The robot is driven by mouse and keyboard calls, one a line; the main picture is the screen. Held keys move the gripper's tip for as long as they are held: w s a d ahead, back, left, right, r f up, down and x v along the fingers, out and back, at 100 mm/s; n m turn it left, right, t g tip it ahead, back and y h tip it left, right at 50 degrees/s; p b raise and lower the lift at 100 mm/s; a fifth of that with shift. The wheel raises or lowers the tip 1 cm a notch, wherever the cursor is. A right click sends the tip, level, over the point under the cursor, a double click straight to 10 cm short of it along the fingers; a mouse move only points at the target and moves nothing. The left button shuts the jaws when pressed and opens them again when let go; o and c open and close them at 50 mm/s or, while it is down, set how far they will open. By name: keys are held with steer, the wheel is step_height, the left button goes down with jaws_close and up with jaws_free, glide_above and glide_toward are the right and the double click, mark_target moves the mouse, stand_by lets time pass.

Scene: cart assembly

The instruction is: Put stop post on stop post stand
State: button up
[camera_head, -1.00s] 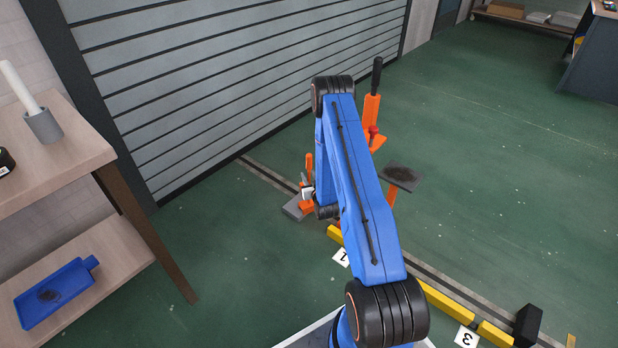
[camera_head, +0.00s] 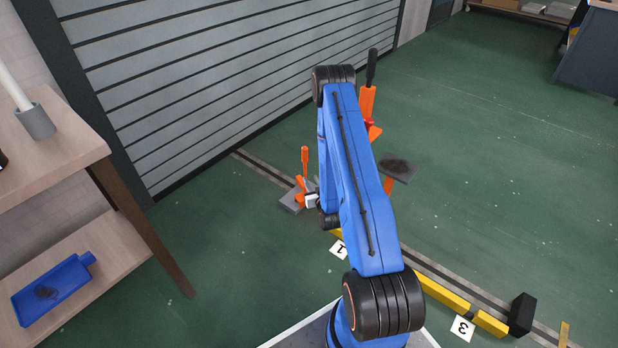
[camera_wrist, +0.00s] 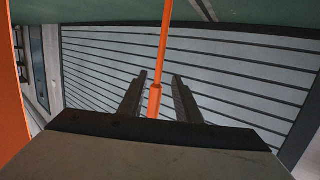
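A slim orange post (camera_head: 305,160), which I take as the stop post, stands near upright by the shutter wall in the head view. An orange foot piece and a flat grey base (camera_head: 291,201), likely its stand, show below it. I cannot tell how the post is seated. My gripper (camera_head: 313,201) is just right of the post, low down and partly hidden by my blue arm. In the wrist view my gripper's two dark fingers (camera_wrist: 158,97) are apart, with the orange post (camera_wrist: 163,45) between them and visible gaps on both sides.
A larger orange post with a black handle (camera_head: 371,68) stands behind my arm. A dark grey plate (camera_head: 399,169) on an orange leg is to its right. Yellow floor blocks (camera_head: 443,291) line the rail.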

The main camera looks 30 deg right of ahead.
steer(key=w+a+r+n+g+y, duration=0.1)
steer(key=w+a+r, duration=0.1)
steer(key=r, duration=0.7)
steer(key=w+a+r+g+y, duration=0.1)
steer(key=w+a+r+g, duration=0.15)
steer(key=r, duration=0.65)
steer(key=s+a+r+g, duration=0.1)
steer(key=s+a+r, duration=0.25)
steer(key=r, duration=0.35)
steer(key=s+a+r+g, duration=0.1)
steer(key=s+a+r, duration=0.25)
steer(key=r, duration=0.35)
steer(key=s+a+r+n+g+y, duration=0.1)
steer(key=s+a+r, duration=0.2)
steer(key=s+r, duration=0.4)
steer(key=s+a+r+g, duration=0.2)
steer(key=s+a+r, duration=0.15)
steer(key=s, duration=0.65)
steer(key=s+a+r+g, duration=0.1)
steer(key=s+a+r, duration=0.1)
steer(key=s, duration=0.9)
steer(key=s+a+r+g, duration=0.1)
steer(key=s+a+r, duration=0.1)
steer(key=s, duration=0.8)
steer(key=shift+s+a+r+n+y, duration=0.15)
steer(key=shift+s+r+n+y, duration=0.25)
steer(key=shift+r, duration=0.15)
